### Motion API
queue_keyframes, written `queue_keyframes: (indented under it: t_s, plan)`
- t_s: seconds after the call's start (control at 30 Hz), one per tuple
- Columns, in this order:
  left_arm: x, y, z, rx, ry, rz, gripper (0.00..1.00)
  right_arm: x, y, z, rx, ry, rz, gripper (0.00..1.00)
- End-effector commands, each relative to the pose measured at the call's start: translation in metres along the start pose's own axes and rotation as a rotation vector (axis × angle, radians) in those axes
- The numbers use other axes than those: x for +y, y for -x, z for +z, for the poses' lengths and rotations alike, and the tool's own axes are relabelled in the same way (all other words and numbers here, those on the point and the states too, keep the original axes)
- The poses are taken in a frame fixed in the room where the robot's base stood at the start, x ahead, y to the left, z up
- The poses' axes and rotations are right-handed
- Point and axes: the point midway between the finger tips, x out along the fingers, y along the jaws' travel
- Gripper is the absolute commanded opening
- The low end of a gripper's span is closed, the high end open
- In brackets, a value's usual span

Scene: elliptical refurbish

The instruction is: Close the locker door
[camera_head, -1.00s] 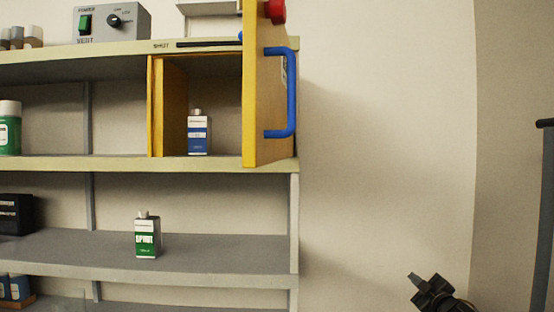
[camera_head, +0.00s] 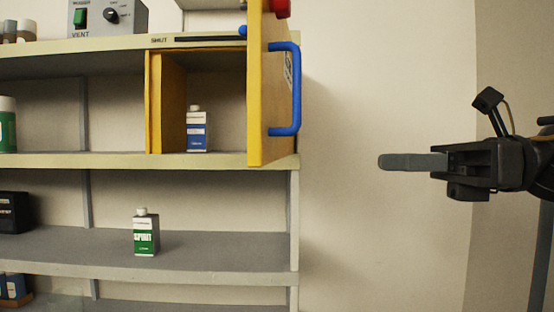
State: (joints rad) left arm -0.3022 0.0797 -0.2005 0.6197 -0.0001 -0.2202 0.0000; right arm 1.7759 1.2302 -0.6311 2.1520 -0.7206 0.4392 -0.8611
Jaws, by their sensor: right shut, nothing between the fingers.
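The yellow locker (camera_head: 155,103) stands on the upper shelf, open at the front. Its yellow door (camera_head: 256,100) is swung out toward me at the locker's right side, with a blue handle (camera_head: 296,88) on its right face. A white and blue bottle (camera_head: 196,132) stands inside the locker. My right gripper (camera_head: 384,163) is in the right half of the picture, to the right of the handle and apart from it. Its fingers are together, pointing left, with nothing between them. My left gripper is not in view.
A grey control box (camera_head: 108,18) with a green switch stands on the top shelf. A blue knob (camera_head: 243,31) sits by a dark slot marked SHUT. A green-labelled bottle (camera_head: 146,233) stands on the middle shelf (camera_head: 200,245). The wall right of the shelves is clear.

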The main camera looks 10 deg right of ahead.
Motion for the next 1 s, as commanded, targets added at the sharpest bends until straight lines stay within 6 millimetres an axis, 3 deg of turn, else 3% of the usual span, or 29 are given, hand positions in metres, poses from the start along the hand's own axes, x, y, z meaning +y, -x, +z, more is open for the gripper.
queue_keyframes:
  t_s: [0.23, 0.37, 0.8, 1.0]
  plan:
    - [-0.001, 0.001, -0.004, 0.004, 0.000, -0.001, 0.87, 0.001, 0.000, 0.001, 0.005, 0.056, 0.011, 0.00]
    - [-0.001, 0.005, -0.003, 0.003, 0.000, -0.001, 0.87, 0.001, -0.011, 0.002, 0.005, 0.054, 0.014, 0.00]
    - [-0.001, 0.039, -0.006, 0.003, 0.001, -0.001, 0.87, 0.003, -0.096, 0.005, 0.005, 0.052, 0.015, 0.00]
    - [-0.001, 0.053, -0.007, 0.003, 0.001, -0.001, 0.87, 0.003, -0.125, 0.004, 0.003, 0.051, 0.014, 0.00]
